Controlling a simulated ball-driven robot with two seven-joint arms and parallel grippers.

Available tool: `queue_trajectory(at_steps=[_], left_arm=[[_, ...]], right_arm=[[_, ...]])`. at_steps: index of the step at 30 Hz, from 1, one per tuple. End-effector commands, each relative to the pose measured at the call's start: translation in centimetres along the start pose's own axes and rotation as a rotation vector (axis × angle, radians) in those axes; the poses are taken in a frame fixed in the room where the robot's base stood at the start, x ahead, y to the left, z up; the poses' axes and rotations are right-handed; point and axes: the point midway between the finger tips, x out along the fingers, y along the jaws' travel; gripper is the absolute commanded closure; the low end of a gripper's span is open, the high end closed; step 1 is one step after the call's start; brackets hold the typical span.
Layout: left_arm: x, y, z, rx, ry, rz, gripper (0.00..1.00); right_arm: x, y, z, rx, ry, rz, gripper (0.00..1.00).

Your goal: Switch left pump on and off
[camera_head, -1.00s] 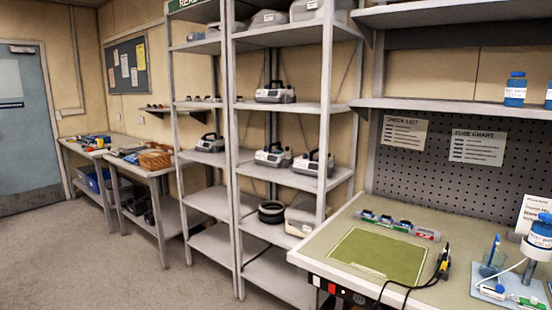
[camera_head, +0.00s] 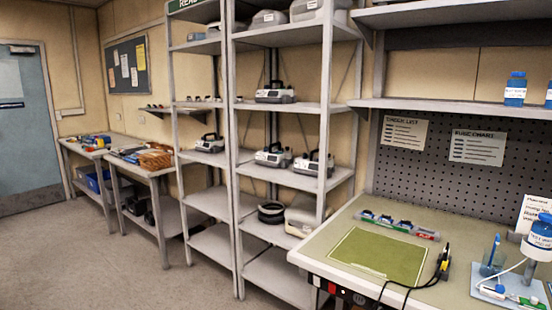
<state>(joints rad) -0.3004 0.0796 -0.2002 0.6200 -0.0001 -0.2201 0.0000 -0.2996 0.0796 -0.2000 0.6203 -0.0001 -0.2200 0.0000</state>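Several grey pumps with dark carrying handles stand on the metal shelving. One pump (camera_head: 275,93) is on an upper shelf. Two more sit side by side on the shelf below, a left one (camera_head: 273,156) and a right one (camera_head: 312,164). Another pump (camera_head: 210,143) is on the narrower shelf section to the left. Their buttons and screens are too small to read, so I cannot tell whether any is on. Neither of my grippers shows in the head view.
A workbench (camera_head: 340,232) with a green mat (camera_head: 380,256) stands at the right, with a black cable and blue-capped bottles near it. Side tables (camera_head: 150,166) line the left wall. The floor (camera_head: 100,255) at front left is clear.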

Motion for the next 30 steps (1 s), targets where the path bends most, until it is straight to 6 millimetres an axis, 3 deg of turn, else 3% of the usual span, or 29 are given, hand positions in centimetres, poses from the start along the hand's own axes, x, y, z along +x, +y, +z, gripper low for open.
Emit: queue_trajectory(at_steps=[1, 3, 30], left_arm=[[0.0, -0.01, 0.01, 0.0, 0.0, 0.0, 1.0], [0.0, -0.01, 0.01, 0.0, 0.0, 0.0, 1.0], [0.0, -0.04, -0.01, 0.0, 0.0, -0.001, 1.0]], right_arm=[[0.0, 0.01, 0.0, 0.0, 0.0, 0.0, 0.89], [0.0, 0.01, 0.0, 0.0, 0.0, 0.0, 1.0], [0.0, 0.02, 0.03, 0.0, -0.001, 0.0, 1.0]])
